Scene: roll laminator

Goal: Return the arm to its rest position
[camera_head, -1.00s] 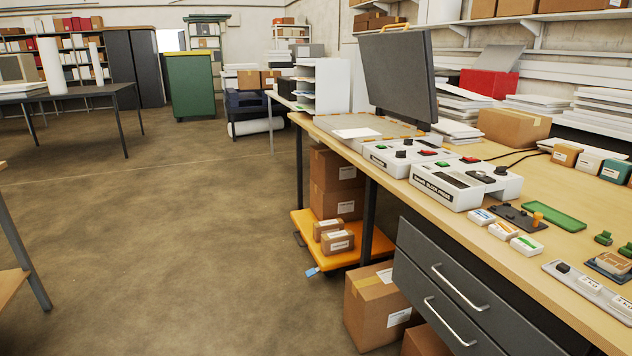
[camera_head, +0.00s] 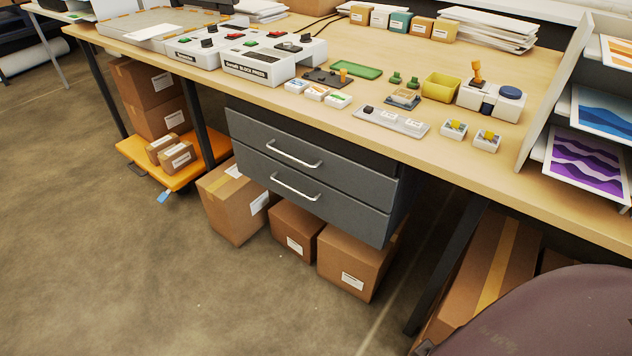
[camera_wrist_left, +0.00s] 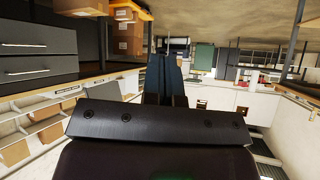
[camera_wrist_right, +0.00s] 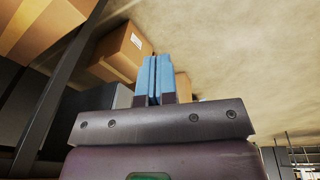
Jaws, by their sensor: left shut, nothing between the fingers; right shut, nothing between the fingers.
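My left gripper (camera_wrist_left: 164,76) shows in the left wrist view, its dark fingers together and empty. My right gripper (camera_wrist_right: 153,78) shows in the right wrist view, its blue fingers together and empty. Neither gripper shows in the head view. A dark rounded part of my own body fills the lower right corner there. In the head view the laminator-like block press (camera_head: 262,66) stands on the wooden workbench (camera_head: 300,100). Neither gripper touches anything that I can see.
Two grey drawers (camera_head: 308,170) hang under the bench, both closed. Cardboard boxes (camera_head: 357,262) stand on the floor beneath, and an orange trolley (camera_head: 190,172) carries more. A paper rack (camera_head: 555,110) stands at the bench's right end. The floor at front left is clear.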

